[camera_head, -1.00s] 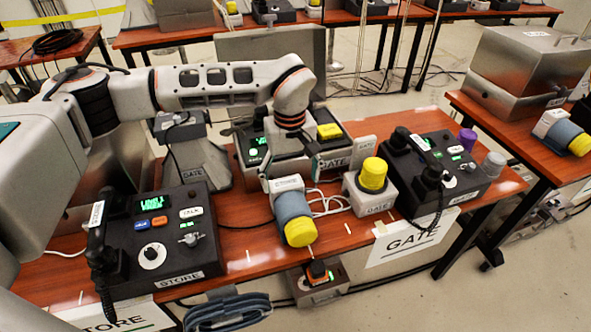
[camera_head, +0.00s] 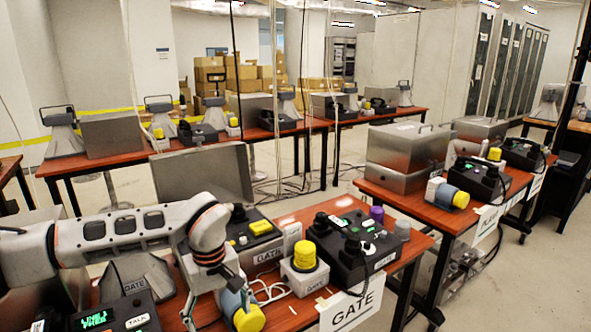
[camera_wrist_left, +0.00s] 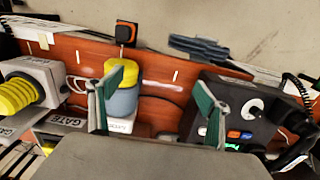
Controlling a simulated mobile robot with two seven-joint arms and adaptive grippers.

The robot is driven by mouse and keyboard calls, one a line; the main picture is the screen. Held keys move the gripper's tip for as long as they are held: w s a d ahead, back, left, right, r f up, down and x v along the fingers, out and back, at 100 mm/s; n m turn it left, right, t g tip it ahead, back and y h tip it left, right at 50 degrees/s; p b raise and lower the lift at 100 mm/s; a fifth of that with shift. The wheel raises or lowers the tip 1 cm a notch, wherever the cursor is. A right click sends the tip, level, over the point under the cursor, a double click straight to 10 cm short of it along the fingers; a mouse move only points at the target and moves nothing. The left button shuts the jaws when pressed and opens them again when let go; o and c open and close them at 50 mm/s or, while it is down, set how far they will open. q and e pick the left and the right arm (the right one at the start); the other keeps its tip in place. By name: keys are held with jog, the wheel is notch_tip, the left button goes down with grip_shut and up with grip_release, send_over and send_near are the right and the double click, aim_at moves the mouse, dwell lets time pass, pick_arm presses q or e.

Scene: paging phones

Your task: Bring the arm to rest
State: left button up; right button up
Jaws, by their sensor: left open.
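My left gripper (camera_wrist_left: 158,88) is open in the left wrist view, with two green-padded fingers spread apart and nothing between them. It is above the front table, with the blue-grey cylinder with a yellow cap (camera_wrist_left: 122,98) near one finger and the STORE phone (camera_wrist_left: 245,112) near the other. In the head view my left arm comes in from the left and bends down by that cylinder (camera_head: 247,318). The black GATE phone (camera_head: 352,248) stands to its right. Whether the fingers touch anything is unclear. My right gripper is not visible.
A yellow-capped box (camera_head: 303,268) stands between the cylinder and the GATE phone. The STORE phone (camera_head: 120,318) is at the bottom left. Another table (camera_head: 415,195) with metal boxes stands to the right, and a long table (camera_head: 105,163) behind. Floor shows between them.

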pick_arm(q)
jog(key=s+d+f+n+g+h, duration=0.2)
jog(key=s+d+h, duration=0.2)
jog(key=s+d, duration=0.45)
jog(key=s+d+f+n+g+h, duration=0.15)
jog(key=s+d+h, duration=0.35)
jog(key=d, duration=0.7)
jog(key=s+d+r+n+g+h, duration=0.2)
jog(key=s+d+r+n+h, duration=0.35)
jog(key=d+r, duration=0.2)
jog(key=w+r+n+t+h, duration=0.3)
jog(key=r+n+t+h, duration=0.25)
jog(key=n, duration=0.55)
jog(key=w+a+f+n+t+y, duration=0.1)
jog(key=w+a+f+n+t, duration=0.15)
jog(key=n+t, duration=0.45)
jog(key=w+a+f+n+t+y, duration=0.1)
jog(key=w+a+n+t, duration=0.35)
jog(key=n, duration=0.35)
jog(key=a+f+n+t+y, duration=0.4)
jog(key=a+f+n+y, duration=0.55)
jog(key=f+n, duration=0.35)
jog(key=s+a+f+n+g+y, duration=0.5)
jog(key=s+a+f+n, duration=0.8)
jog(key=f, duration=0.5)
jog(key=shift+s+a+y+p, duration=0.45)
jog(key=shift+a, duration=0.55)
